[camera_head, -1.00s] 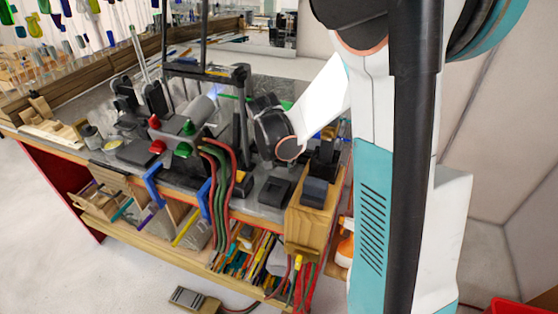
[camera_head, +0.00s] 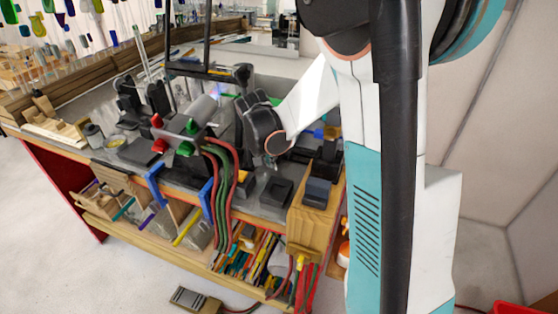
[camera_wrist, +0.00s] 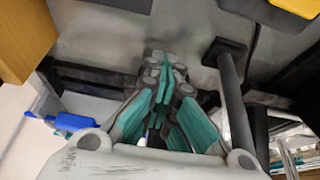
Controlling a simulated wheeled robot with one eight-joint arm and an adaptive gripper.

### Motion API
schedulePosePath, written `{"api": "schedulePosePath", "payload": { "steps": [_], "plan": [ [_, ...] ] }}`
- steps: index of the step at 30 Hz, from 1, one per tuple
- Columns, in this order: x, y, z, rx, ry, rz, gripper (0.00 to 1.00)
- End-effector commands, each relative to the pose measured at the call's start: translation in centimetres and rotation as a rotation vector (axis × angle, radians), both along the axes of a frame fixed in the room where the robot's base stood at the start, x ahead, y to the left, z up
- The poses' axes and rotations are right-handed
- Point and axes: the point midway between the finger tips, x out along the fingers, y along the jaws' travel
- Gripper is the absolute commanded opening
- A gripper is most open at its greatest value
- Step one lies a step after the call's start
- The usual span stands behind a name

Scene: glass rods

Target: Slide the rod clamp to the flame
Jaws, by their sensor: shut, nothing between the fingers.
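The torch (camera_head: 197,112) is a grey cylinder on the bench, with a small blue flame (camera_head: 217,91) at its far end. Two black clamp-like stands (camera_head: 157,97) stand left of the torch, near upright clear glass rods (camera_head: 141,48). I cannot tell for sure which part is the rod clamp. My arm reaches in from the right, its black wrist just right of the torch. In the wrist view my gripper (camera_wrist: 165,62) has its teal-padded fingers together and empty above the grey bench top. A black post (camera_wrist: 236,110) with a black block stands just right of the fingers.
A black frame (camera_head: 208,70) stands behind the torch. Red and green knobs and hoses (camera_head: 220,175) are at the front. Black blocks (camera_head: 317,190) sit on a wooden box at the right end. A blue-ended object (camera_wrist: 72,122) shows at left in the wrist view.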

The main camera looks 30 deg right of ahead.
Motion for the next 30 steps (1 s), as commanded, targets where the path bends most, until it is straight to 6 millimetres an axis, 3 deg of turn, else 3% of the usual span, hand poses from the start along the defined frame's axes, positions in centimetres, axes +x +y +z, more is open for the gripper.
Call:
{"api": "schedulePosePath", "payload": {
  "steps": [6,9,30],
  "plan": [
    [-0.10,-0.06,-0.02,0.001,0.000,-0.002,0.01],
    [-0.11,-0.08,-0.01,0.001,0.001,-0.002,0.18],
    [-0.14,-0.09,-0.04,0.001,0.000,-0.003,0.24]
  ]
}}
